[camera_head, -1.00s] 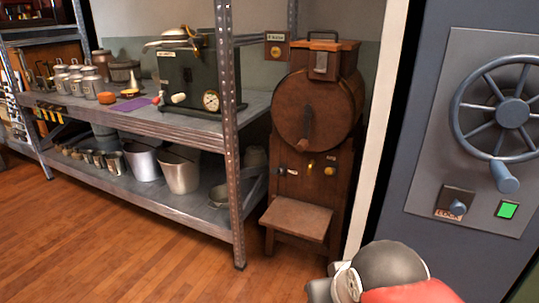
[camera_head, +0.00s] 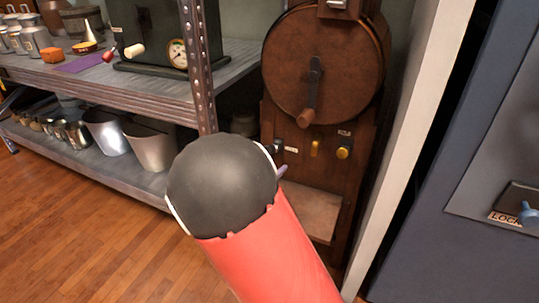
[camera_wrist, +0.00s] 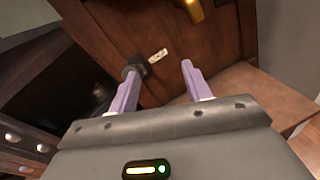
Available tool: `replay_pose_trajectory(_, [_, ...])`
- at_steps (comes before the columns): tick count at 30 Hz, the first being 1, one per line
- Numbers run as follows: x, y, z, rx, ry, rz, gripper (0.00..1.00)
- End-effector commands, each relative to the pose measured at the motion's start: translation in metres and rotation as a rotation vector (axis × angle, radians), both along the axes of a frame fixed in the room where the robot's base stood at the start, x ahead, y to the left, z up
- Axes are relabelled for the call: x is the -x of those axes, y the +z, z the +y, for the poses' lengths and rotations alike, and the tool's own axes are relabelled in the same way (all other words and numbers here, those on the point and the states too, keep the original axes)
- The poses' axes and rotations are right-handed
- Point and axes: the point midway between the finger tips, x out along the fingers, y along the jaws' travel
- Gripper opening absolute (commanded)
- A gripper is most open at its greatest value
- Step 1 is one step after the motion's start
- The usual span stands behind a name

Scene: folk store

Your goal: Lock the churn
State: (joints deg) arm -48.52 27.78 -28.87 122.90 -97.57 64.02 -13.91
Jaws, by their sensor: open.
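The churn is a brown wooden cabinet (camera_head: 314,193) with a round drum (camera_head: 305,65) and a crank handle (camera_head: 310,100) hanging down on its front. Below the drum sit a dark knob (camera_head: 277,147) beside a small white label, a brass lever (camera_head: 315,148) and a round brass knob (camera_head: 343,152). My gripper (camera_wrist: 160,75) is open and empty, its pale purple fingers pointing at the front panel. In the wrist view, the dark knob (camera_wrist: 131,70) is at the left fingertip; I cannot tell whether they touch. In the head view, my arm hides most of the gripper.
A metal shelf (camera_head: 150,88) with an upright post (camera_head: 197,65) stands close on the left, holding pots and a dark gauge box (camera_head: 150,35). A wooden ledge (camera_head: 312,212) juts out below the panel. A white door frame (camera_head: 415,130) and blue-grey cabinet (camera_head: 455,240) stand right.

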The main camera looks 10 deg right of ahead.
Motion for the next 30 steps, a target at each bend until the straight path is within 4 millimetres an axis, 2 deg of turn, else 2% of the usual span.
replay_pose_trajectory(1, [-0.008,-0.006,0.014,0.061,0.05,0.01,0.49])
replay_pose_trajectory(3, [-0.016,-0.008,0.026,0.12,0.098,0.018,0.49])
replay_pose_trajectory(6, [-0.024,-0.01,0.033,0.162,0.132,0.022,0.49])
replay_pose_trajectory(21, [-0.076,-0.009,-0.01,0.165,0.135,0.021,0.49])
replay_pose_trajectory(30, [-0.081,-0.009,-0.015,0.164,0.136,0.022,0.49])
